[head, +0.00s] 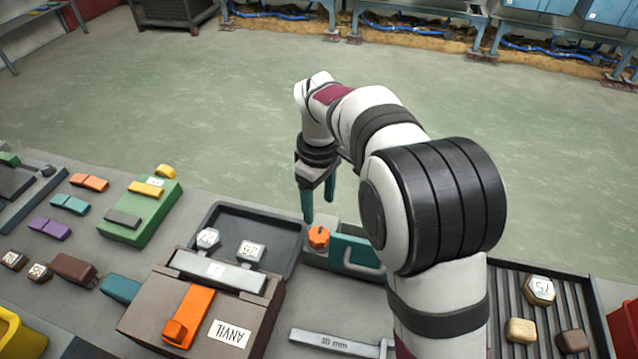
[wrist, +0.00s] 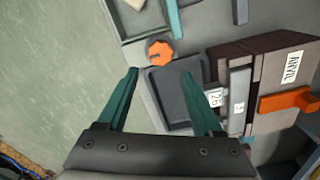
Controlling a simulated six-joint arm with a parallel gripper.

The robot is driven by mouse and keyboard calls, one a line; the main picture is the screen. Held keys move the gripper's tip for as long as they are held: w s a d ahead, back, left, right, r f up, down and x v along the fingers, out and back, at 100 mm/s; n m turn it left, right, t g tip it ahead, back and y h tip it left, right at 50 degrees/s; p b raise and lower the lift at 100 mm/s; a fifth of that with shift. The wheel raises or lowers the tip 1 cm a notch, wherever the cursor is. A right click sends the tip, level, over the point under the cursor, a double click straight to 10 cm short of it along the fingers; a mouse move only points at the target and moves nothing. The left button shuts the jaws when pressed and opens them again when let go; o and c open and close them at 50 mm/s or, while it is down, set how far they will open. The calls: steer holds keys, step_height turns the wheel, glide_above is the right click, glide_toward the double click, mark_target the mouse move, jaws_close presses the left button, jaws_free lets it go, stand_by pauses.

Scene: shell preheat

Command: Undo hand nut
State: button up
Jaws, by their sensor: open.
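The hand nut, an orange lobed knob (head: 318,237), sits on a pale block at the left end of a teal fixture with a light handle (head: 355,250). My gripper (head: 318,207) is above and behind it in the head view, with teal fingers pointing down. In the wrist view my gripper (wrist: 160,76) is open with nothing between its fingers. The orange hand nut (wrist: 159,52) shows just beyond the fingertips there, apart from them. My arm hides the right part of the fixture in the head view.
A dark tray (head: 290,232) holds hex pieces left of the nut. A brown anvil block (head: 150,310) with an orange clamp (head: 190,315) stands in front. A slatted rack (head: 565,300) lies at the right. A green block (head: 160,205) stands left.

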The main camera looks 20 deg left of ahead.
step_height(320, 180, up, 6)
steer(key=shift+f, duration=0.1)
stand_by(0.4)
steer(key=s+d+r+m+y, duration=0.1)
steer(key=s+d+r+m, duration=0.2)
steer(key=s+d+m, duration=1.1)
steer(key=s+d+f+m, duration=0.2)
steer(key=s, duration=0.4)
steer(key=s+d+f+m, duration=0.2)
steer(key=s+m, duration=0.1)
steer(key=s, duration=0.3)
steer(key=shift+s+d+f+y, duration=0.25)
steer(key=shift+d+f+y, duration=0.1)
steer(key=shift+d+y, duration=0.05)
